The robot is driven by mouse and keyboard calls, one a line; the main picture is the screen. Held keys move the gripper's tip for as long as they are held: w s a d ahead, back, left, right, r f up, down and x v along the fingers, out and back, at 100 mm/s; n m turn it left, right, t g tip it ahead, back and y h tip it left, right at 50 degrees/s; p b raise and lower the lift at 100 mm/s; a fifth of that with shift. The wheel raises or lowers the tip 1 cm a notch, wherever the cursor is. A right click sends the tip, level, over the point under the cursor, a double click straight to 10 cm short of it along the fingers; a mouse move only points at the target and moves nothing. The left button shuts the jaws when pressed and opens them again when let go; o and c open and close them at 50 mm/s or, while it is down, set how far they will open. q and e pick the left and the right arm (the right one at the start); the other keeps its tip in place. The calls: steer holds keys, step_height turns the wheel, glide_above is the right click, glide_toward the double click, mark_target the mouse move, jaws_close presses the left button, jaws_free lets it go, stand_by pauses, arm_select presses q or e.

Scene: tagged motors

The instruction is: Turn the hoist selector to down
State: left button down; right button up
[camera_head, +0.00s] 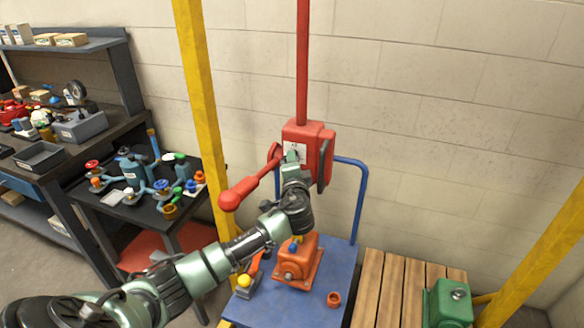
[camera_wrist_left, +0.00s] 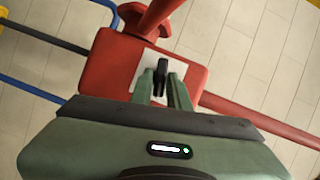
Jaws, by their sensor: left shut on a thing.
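A red box (camera_head: 302,134) hangs on a red pole. On its front is a pale plate (camera_wrist_left: 151,66) with a small black selector knob (camera_wrist_left: 162,66), best seen in the left wrist view. My left gripper (camera_wrist_left: 164,80) is at the plate, its two fingers closed on either side of the knob. In the head view my left gripper (camera_head: 292,163) covers most of the plate, so the selector's markings are hidden. A red lever with a round end (camera_head: 230,200) sticks out to the left of the box. My right gripper is not in view.
Below stands a blue cart (camera_head: 342,270) with an orange motor (camera_head: 300,262). A green motor (camera_head: 449,304) sits on a wooden pallet (camera_head: 384,292) at right. Yellow posts (camera_head: 200,90) flank the area. A black table with valves stands left.

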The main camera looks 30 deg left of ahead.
arm_select(q)
steer(key=shift+d+f+m+t+y+b, duration=0.1)
steer(key=shift+m+t+y+b, duration=0.1)
steer(key=shift+m+b, duration=0.25)
steer(key=shift+f+m+t+y+b, duration=0.1)
steer(key=shift+m+t+b, duration=0.15)
steer(key=shift+m, duration=0.3)
steer(key=c, duration=1.5)
jaws_free()
steer(key=shift+o, duration=0.2)
steer(key=b+v, duration=0.2)
steer(key=v, duration=0.5)
steer(key=shift+s+d, duration=0.25)
steer(key=shift+s, duration=0.05)
